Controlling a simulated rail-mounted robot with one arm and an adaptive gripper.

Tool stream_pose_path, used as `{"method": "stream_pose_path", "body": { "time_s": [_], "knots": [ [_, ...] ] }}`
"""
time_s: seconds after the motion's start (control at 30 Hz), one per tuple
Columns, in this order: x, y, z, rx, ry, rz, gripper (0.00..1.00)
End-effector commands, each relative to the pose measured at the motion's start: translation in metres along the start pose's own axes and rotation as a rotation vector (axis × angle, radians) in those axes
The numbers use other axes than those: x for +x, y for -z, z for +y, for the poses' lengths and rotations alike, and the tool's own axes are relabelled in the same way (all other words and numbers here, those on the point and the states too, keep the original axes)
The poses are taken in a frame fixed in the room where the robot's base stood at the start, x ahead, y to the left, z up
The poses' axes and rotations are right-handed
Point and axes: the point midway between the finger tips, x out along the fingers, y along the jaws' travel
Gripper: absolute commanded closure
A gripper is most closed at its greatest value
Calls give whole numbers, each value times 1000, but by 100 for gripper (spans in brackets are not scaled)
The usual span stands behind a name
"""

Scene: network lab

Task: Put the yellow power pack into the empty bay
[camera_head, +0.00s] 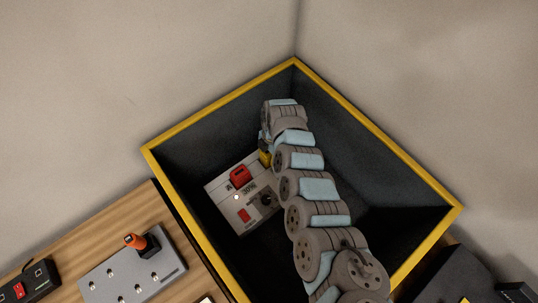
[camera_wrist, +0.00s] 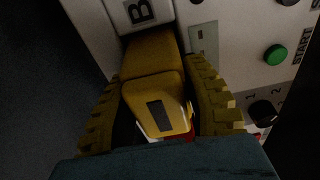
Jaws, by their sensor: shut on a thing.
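The yellow power pack (camera_wrist: 158,105) is between the two ribbed fingers of my gripper (camera_wrist: 160,100) in the wrist view. My gripper is shut on it. A dark rectangle shows on its near face. Its far end meets or overlaps the white panel (camera_wrist: 245,45) just below a label marked B (camera_wrist: 140,10). I cannot tell whether that end is inside a bay, and no empty bay is clearly visible. In the head view a small yellow patch (camera_head: 265,157) shows at my gripper, beside the panel's upper right edge; my arm hides the rest.
The panel lies in a deep dark bin with a yellow rim (camera_head: 190,118). It carries a red part (camera_head: 239,176), a green START button (camera_wrist: 275,55) and a black knob (camera_wrist: 262,112). A wooden bench (camera_head: 90,232) with a grey switch box (camera_head: 110,283) stands at left, outside the bin.

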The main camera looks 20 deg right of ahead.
Motion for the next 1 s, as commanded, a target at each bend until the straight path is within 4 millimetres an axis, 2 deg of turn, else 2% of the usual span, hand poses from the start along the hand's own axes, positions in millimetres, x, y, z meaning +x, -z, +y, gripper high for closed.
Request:
{"method": "stream_pose_path", "body": {
  "time_s": [0.03,0.07,0.13,0.57,0.77,1.0],
  "knots": [
    [0,0,0,0,-1,0,96],
    [0,0,0,0,0,0,49],
    [0,0,0,0,0,0,29],
    [-4,0,0,0,0,0,28],
    [-26,-1,0,1,-1,1,28],
    [-69,-1,-1,1,-1,-1,28]
  ]
}}
